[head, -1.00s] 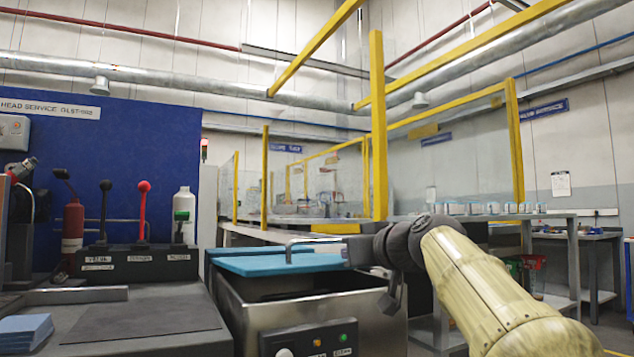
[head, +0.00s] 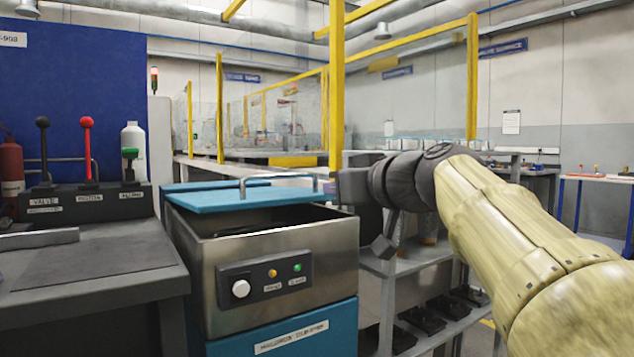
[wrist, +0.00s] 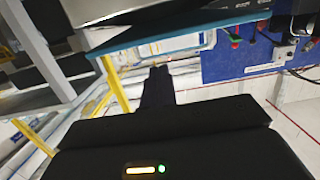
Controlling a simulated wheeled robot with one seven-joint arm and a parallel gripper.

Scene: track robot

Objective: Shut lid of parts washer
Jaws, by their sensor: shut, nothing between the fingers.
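The parts washer is a steel tank (head: 270,253) on a blue base, with a button panel on its front. Its teal lid (head: 250,199) carries a grey bar handle (head: 280,178). The lid stands partly open, with a dark gap between its front edge and the tank rim. My gripper (head: 340,187) is at the lid's right end, close to the handle; I cannot tell whether it touches. In the wrist view, the shut, empty gripper (wrist: 158,75) points past the teal lid (wrist: 180,35), whose edge crosses above it.
A grey shelf rack (head: 430,262) stands to the right, below my arm. Yellow-framed screens (head: 337,90) rise behind.

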